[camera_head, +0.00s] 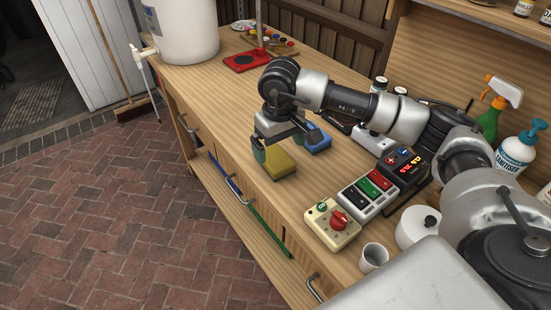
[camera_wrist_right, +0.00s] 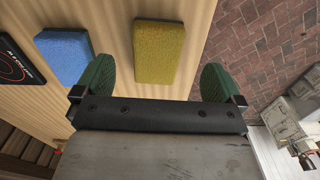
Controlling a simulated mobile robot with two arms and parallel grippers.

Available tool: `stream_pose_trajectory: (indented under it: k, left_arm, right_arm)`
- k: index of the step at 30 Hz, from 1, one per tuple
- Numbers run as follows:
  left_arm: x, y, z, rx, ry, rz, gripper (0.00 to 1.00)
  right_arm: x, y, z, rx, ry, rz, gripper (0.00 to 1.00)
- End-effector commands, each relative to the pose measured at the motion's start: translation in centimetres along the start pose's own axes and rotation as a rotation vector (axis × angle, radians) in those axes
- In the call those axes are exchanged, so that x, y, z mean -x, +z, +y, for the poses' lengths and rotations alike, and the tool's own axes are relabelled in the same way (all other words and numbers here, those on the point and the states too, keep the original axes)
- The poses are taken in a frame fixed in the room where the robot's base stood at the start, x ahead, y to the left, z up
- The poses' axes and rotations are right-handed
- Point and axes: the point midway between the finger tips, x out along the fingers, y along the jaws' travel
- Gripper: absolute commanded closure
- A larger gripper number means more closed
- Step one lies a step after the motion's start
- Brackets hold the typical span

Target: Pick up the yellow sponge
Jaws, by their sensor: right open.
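The yellow sponge (camera_head: 279,163) lies flat on the wooden bench near its front edge in the head view. In the right wrist view the yellow sponge (camera_wrist_right: 159,52) lies just beyond the fingertips, between their lines. My right gripper (camera_head: 277,148) is above and just beside the sponge in the head view. It is open and empty, its green finger pads spread wide in the right wrist view (camera_wrist_right: 157,84). Whether a pad touches the sponge cannot be told. My left gripper is not in view.
A blue sponge (camera_head: 317,139) lies close behind the yellow one. A switch box (camera_head: 368,193), a beige control box with a red knob (camera_head: 332,224) and a cup (camera_head: 373,257) stand toward the right. The bench's front edge (camera_head: 232,179) is near. Bare wood lies left of the sponge.

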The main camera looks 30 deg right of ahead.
Motion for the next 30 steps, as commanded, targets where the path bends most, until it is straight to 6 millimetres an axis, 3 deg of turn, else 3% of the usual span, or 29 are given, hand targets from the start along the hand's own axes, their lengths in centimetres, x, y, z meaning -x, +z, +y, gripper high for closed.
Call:
stream_pose_trajectory:
  k: [5,15,24,30]
  left_arm:
    - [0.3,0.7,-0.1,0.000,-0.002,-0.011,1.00]
    - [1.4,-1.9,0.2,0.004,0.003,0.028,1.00]
    - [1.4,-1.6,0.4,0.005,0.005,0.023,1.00]
    - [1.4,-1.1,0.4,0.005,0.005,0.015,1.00]
  right_arm:
    - [-1.4,0.0,0.0,-0.001,-0.001,-0.001,0.01]
    - [-5.8,-0.4,0.1,-0.002,-0.001,-0.002,0.01]
    - [-6.5,-0.5,0.1,-0.001,-0.002,0.001,0.01]
    - [-6.4,-0.5,0.1,-0.001,-0.002,0.001,0.30]
